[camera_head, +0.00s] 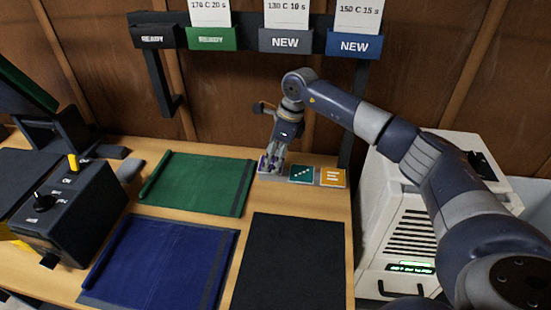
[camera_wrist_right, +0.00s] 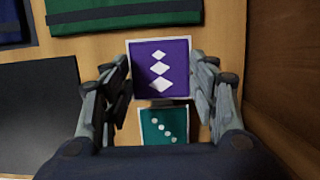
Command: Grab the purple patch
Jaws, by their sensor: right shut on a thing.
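The purple patch (camera_wrist_right: 160,68) has a white border and three white diamonds, and shows between the fingers of my right gripper (camera_wrist_right: 160,95) in the right wrist view. The right gripper (camera_head: 271,166) points down at the left end of the patch row in the head view. Its fingers are shut on the purple patch, which is mostly hidden behind them there. The patch is at about the height of the row; I cannot tell whether it is lifted. My left gripper is not in view.
A green patch (camera_head: 301,174) and an orange patch (camera_head: 333,177) lie right of the gripper. Green cloth (camera_head: 205,182), blue cloth (camera_head: 160,262) and a black mat (camera_head: 290,262) cover much of the table. A black control box (camera_head: 75,220) stands left, a white machine (camera_head: 405,215) right.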

